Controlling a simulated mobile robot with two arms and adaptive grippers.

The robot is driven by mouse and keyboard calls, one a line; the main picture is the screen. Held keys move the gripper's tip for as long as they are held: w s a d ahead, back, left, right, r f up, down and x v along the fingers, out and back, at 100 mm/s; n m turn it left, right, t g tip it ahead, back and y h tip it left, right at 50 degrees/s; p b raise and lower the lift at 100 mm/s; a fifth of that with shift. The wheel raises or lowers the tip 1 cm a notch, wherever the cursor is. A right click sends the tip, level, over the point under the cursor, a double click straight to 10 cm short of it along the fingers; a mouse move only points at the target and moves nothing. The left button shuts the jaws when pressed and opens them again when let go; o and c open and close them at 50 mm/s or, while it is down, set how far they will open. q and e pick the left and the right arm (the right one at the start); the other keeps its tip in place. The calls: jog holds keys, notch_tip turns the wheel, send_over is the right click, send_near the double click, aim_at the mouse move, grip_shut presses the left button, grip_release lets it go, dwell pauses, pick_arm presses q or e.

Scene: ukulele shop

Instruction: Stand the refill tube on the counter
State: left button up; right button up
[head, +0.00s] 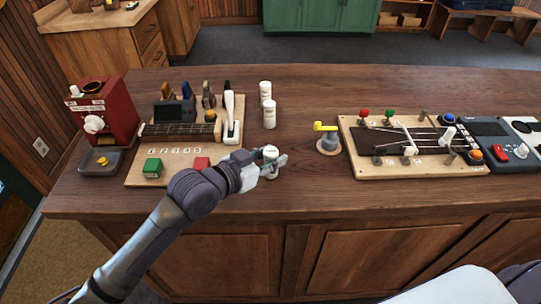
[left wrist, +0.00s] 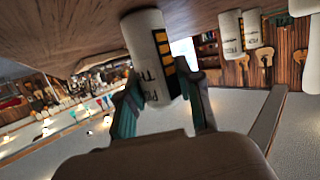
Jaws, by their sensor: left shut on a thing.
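The refill tube (head: 270,152) is a white cylinder with dark lettering and a yellow-and-black patch, seen close up in the left wrist view (left wrist: 146,48). My left gripper (head: 274,164) is shut on it, with one finger on each side (left wrist: 163,103). It is at the front part of the wooden counter (head: 310,191), right of the board with the red and green blocks. The tube looks roughly upright in the head view; whether its base touches the counter I cannot tell. My right gripper is not in view.
Two similar white tubes (head: 269,114) (head: 265,92) stand farther back. The fretboard board (head: 135,181) and red machine (head: 104,110) are at left. A yellow-topped post (head: 327,141) and a lever board (head: 375,170) are at right. Counter between the held tube and post is clear.

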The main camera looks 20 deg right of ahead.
pick_arm(q)
jog(key=shift+f, duration=0.15)
jog(key=o, duration=0.8)
jog(key=shift+c, duration=0.2)
jog(key=o, duration=0.3)
jog(key=shift+o, duration=0.4)
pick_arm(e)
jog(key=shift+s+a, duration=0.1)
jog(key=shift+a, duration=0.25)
pick_arm(q)
jog(key=shift+a+r, duration=0.1)
jog(key=shift+r, duration=0.1)
jog(key=b+v, duration=0.1)
jog(key=v, duration=0.9)
jog(key=shift+s+a+r, duration=0.1)
jog(key=shift+s+a, duration=0.1)
jog(key=shift+a, duration=0.1)
jog(key=shift+s+a+r, duration=0.2)
jog(key=shift+s+a, duration=0.1)
jog(key=shift+a, duration=0.1)
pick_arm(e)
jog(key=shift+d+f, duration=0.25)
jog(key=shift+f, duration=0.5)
